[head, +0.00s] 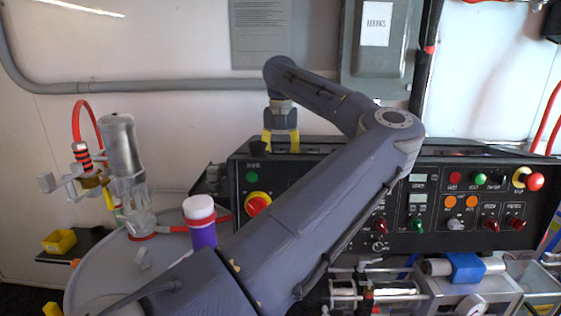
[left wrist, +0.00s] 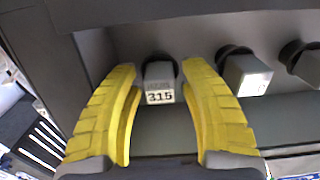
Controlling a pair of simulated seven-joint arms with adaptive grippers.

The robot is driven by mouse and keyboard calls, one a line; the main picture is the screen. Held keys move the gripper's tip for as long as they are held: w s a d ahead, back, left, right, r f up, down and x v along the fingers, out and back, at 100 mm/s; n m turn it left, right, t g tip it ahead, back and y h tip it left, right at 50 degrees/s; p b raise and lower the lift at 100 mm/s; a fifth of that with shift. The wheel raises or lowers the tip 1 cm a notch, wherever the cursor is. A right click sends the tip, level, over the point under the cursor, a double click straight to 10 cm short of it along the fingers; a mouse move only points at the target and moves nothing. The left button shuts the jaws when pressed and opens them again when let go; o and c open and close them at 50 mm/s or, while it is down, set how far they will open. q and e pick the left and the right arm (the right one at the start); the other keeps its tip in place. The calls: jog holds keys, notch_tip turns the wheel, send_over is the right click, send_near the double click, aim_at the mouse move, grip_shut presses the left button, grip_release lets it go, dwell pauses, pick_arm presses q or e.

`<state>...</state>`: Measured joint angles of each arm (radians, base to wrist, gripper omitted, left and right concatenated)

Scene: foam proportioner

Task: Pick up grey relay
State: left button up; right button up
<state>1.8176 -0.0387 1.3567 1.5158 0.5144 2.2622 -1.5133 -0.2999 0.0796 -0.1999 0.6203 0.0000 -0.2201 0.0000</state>
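A grey relay (left wrist: 160,83) labelled "315" sits in a round dark socket on a grey panel in the left wrist view. My left gripper (left wrist: 162,115) is open, its two yellow fingers standing on either side of the relay with visible gaps. In the head view my left gripper (head: 281,143) points down at the top back edge of the black control panel (head: 330,245). The relay cannot be made out in the head view. My right gripper is in neither view.
Two similar grey blocks, a nearer one (left wrist: 246,74) and a farther one (left wrist: 304,63), sit in sockets right of the relay. A purple bottle with a white cap (head: 201,222) and a clear glass vessel with a metal cylinder (head: 124,150) stand left of the control panel.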

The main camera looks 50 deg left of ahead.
pick_arm(q)
grip_shut()
jog(key=shift+r, duration=0.15)
notch_tip(320, 180, up, 25)
dwell(1.1)
